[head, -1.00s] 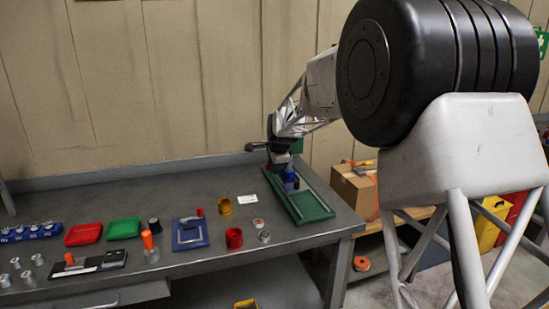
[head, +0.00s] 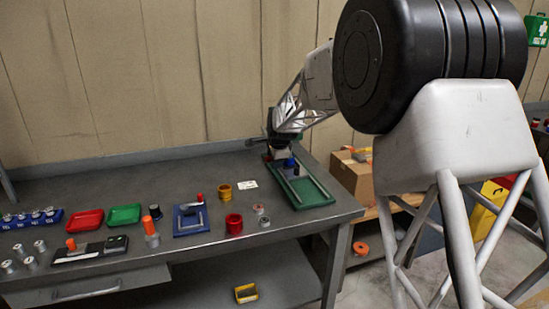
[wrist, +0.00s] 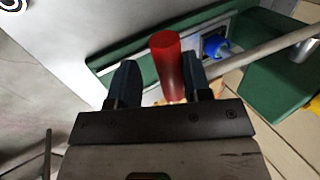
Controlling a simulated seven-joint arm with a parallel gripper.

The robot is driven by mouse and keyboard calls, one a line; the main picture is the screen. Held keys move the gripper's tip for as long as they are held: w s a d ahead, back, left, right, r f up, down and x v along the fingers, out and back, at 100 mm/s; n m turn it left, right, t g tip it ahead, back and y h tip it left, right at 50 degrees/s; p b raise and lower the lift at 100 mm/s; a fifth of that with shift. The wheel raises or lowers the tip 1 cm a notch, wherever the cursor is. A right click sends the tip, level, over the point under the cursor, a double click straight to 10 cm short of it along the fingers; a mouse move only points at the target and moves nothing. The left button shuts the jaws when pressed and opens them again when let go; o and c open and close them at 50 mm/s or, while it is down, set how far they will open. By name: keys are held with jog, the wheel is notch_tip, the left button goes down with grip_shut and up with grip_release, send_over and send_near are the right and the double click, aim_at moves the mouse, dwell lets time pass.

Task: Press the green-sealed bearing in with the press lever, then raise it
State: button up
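The press has a long green base (head: 308,190) at the right end of the bench. A blue part (head: 290,163) sits on it under my gripper (head: 280,150). In the wrist view the lever's red handle (wrist: 167,62) stands between the two dark fingers of my gripper (wrist: 160,82). The right finger is close to or touching the handle; a gap shows on the left, so the fingers look open around it. The blue part (wrist: 216,46) also shows behind the grey lever bar (wrist: 270,52). I cannot make out the green-sealed bearing.
A red cup (head: 234,224), a yellow ring (head: 225,193) and small bearings (head: 264,221) stand left of the press. A blue fixture (head: 190,220), a green tray (head: 125,215) and a red tray (head: 87,221) lie further left. A cardboard box (head: 352,178) is beyond the bench's right end.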

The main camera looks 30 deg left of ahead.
jog(key=shift+w+d+r, duration=0.15)
jog(key=shift+w+d, duration=0.05)
jog(key=shift+w, duration=0.1)
jog(key=shift+s+d+r, duration=0.2)
jog(key=shift+r, duration=0.45)
jog(key=o, duration=0.5)
jog(key=v, duration=0.4)
jog(key=shift+s+d+r, duration=0.1)
jog(key=shift+s+r, duration=0.1)
jog(key=shift+r, duration=0.1)
jog(key=shift+c, duration=0.2)
jog(key=shift+s+d+r, duration=0.1)
jog(key=shift+d+r, duration=0.05)
jog(key=shift+r, duration=0.15)
jog(key=c, duration=0.5)
jog(key=shift+o, duration=0.2)
jog(key=shift+s+r, duration=0.3)
jog(key=shift+r, duration=0.05)
jog(key=shift+c, duration=0.4)
